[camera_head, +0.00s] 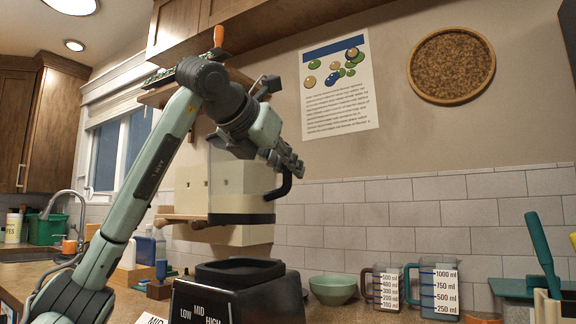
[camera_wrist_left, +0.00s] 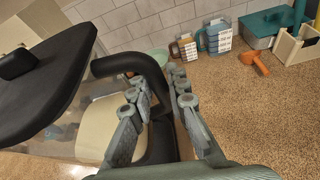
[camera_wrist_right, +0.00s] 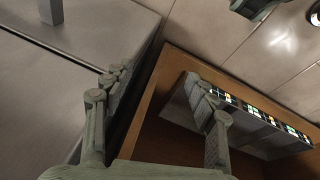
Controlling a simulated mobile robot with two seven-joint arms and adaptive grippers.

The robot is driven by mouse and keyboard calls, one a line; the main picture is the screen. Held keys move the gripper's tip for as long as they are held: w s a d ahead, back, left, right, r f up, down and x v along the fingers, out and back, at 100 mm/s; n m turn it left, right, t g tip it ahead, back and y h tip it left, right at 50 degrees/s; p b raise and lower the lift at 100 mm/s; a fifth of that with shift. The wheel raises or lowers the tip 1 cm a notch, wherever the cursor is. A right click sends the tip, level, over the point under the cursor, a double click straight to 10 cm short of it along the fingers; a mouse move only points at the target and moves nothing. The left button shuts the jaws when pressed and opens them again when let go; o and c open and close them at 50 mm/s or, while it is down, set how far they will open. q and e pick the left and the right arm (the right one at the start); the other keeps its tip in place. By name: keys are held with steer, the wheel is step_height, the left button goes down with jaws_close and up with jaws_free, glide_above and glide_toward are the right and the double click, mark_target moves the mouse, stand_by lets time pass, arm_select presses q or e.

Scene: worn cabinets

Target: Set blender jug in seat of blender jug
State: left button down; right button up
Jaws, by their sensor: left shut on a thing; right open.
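The blender jug (camera_head: 240,190) is a clear jug with a dark base ring and a black handle, upright in the air in the head view. My left gripper (camera_head: 290,160) is shut on the jug's black handle (camera_head: 281,186). In the left wrist view, the left gripper's fingers (camera_wrist_left: 160,92) close around the handle (camera_wrist_left: 130,64), and the jug's black lid (camera_wrist_left: 45,85) fills the left side. The blender base (camera_head: 240,295), with its dark seat (camera_head: 240,271) on top, stands on the counter below the jug, with a gap between. My right gripper (camera_wrist_right: 160,105) is open and empty in the right wrist view.
A green bowl (camera_head: 333,289) and two measuring jugs, a smaller one (camera_head: 387,288) and a larger one (camera_head: 438,288), stand right of the blender base. A utensil holder (camera_head: 550,305) is at far right. A sink faucet (camera_head: 62,205) is at left.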

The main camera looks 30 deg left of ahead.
mark_target(287, 192)
arm_select(q)
steer(key=shift+f+b, duration=0.6)
steer(key=shift+f, duration=0.25)
steer(key=shift+f+b, duration=0.75)
steer(key=shift+f, duration=0.25)
steer(key=shift+f+b, duration=0.75)
steer(key=shift+f, duration=0.2)
steer(key=shift+f+b, duration=0.3)
steer(key=shift+f, duration=0.1)
arm_select(e)
step_height(287, 192, up, 11)
steer(key=a+t, duration=0.1)
steer(key=t, duration=0.1)
steer(key=shift+w+a, duration=0.3)
